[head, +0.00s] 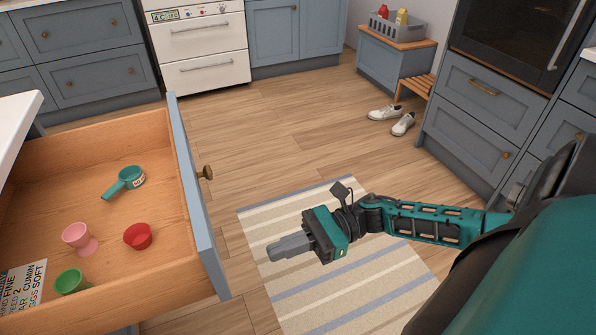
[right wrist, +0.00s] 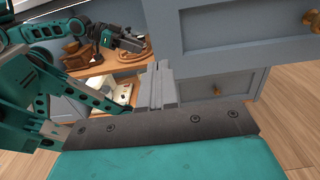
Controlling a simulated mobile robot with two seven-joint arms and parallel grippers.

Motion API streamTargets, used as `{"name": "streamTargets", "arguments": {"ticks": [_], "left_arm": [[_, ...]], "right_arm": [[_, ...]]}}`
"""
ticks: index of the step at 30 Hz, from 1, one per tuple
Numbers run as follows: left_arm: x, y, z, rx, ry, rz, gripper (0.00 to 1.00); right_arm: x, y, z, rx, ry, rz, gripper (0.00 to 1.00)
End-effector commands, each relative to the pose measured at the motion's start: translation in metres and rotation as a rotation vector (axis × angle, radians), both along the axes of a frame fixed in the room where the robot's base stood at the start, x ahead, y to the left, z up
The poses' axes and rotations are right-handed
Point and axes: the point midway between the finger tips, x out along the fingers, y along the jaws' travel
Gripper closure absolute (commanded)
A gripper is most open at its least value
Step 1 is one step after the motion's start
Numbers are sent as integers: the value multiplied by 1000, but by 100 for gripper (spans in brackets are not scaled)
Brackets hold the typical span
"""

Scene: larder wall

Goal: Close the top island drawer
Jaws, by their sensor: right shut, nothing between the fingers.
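The top island drawer (head: 195,200) stands pulled out at the left of the head view, with a blue-grey front and a brass knob (head: 206,172). Its front panel (right wrist: 235,28) also shows at the upper right of the right wrist view. My right gripper (head: 272,251) is shut and empty, to the right of the drawer front and apart from it, pointing left over the striped rug. Its shut fingers (right wrist: 158,87) show in the right wrist view. My left gripper (right wrist: 131,42) shows small at the upper left there; its jaw state is unclear.
The drawer holds a teal scoop (head: 125,183), a pink egg cup (head: 80,238), a red cup (head: 138,236), a green cup (head: 72,281) and a printed card (head: 22,284). The striped rug (head: 330,290) lies below my right arm. White shoes (head: 385,113) lie farther back. Open floor lies between.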

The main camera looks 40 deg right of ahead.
Motion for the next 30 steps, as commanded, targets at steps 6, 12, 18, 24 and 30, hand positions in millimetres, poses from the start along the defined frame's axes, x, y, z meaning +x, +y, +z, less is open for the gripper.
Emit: {"name": "streamTargets", "arguments": {"ticks": [6, 12, 18, 24, 30], "left_arm": [[-3, -1, -1, -2, 8, 3, 57], [-4, 0, 0, -2, 10, 2, 57], [-4, 1, 0, 1, 10, 2, 57], [-4, 2, -1, 7, 11, -2, 57], [-4, 3, -2, 10, 10, -3, 57]], "right_arm": [[13, 44, 2, 3, -2, 1, 100], [20, 68, 1, 2, -1, 0, 100], [22, 76, 0, -1, 0, -1, 100], [22, 75, 0, -1, 1, -1, 100], [22, 78, 0, 1, 1, -1, 100]]}}
